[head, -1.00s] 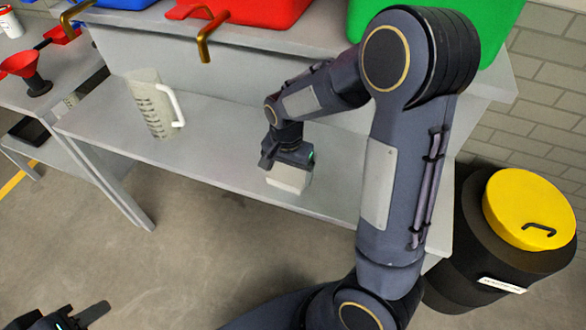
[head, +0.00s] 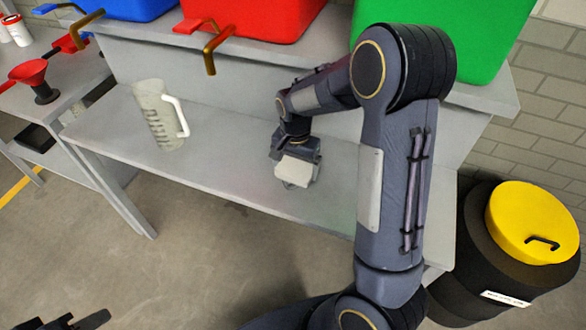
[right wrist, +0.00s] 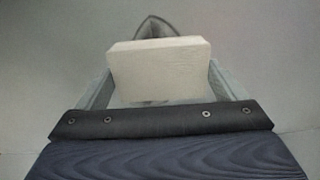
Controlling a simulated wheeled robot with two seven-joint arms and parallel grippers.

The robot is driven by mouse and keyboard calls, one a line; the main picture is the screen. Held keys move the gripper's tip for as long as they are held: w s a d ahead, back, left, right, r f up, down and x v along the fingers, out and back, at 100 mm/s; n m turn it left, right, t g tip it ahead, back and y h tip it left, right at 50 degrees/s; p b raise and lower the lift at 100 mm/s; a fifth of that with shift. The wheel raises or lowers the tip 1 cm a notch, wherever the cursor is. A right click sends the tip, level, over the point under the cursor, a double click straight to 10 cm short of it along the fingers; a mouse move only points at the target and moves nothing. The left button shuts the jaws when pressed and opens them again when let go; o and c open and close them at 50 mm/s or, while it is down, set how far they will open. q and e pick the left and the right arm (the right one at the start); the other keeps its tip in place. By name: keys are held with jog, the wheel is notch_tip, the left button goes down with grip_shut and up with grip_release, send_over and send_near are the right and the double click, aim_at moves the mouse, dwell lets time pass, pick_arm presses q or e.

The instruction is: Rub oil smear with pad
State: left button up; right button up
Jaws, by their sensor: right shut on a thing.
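The pad (head: 295,171) is a pale, off-white block. My right gripper (head: 297,168) is shut on it and holds it low over the grey bench shelf (head: 230,180), below the red bin. In the right wrist view the pad (right wrist: 158,66) sits between the two fingers. I cannot tell whether its underside touches the shelf. A dark pointed shape (right wrist: 153,25) shows just beyond the pad there; I cannot tell if it is the oil smear. No smear is clear in the head view. My left gripper (head: 80,322) is partly cut off at the lower left, away from the bench.
A clear measuring jug (head: 160,115) stands on the shelf left of my right gripper. Blue, red (head: 262,18) and green bins sit above, with brass taps (head: 210,55) overhanging. A black drum with a yellow lid (head: 532,222) stands at the right. The shelf between jug and gripper is clear.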

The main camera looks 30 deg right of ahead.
aim_at(288, 191)
jog(key=shift+w+d+f, duration=0.1)
jog(key=shift+w+d, duration=0.75)
jog(key=shift+d, duration=0.15)
jog(key=shift+w+d+p, duration=0.4)
jog(key=shift+w+d, duration=0.65)
jog(key=shift+d, duration=0.2)
jog(key=shift+w+d+r, duration=0.1)
jog(key=shift+d+r, duration=0.05)
jog(key=shift+r, duration=0.3)
jog(key=shift+a+f, duration=0.1)
jog(key=shift+a, duration=0.25)
jog(key=shift+s+a, duration=0.65)
jog(key=shift+s, duration=0.1)
jog(key=shift+s+a+f, duration=0.2)
jog(key=shift+s+a, duration=1.35)
jog(key=shift+a, duration=0.2)
jog(key=shift+s+a+f, duration=0.2)
jog(key=shift+s+a, duration=1.3)
jog(key=shift+a, duration=0.25)
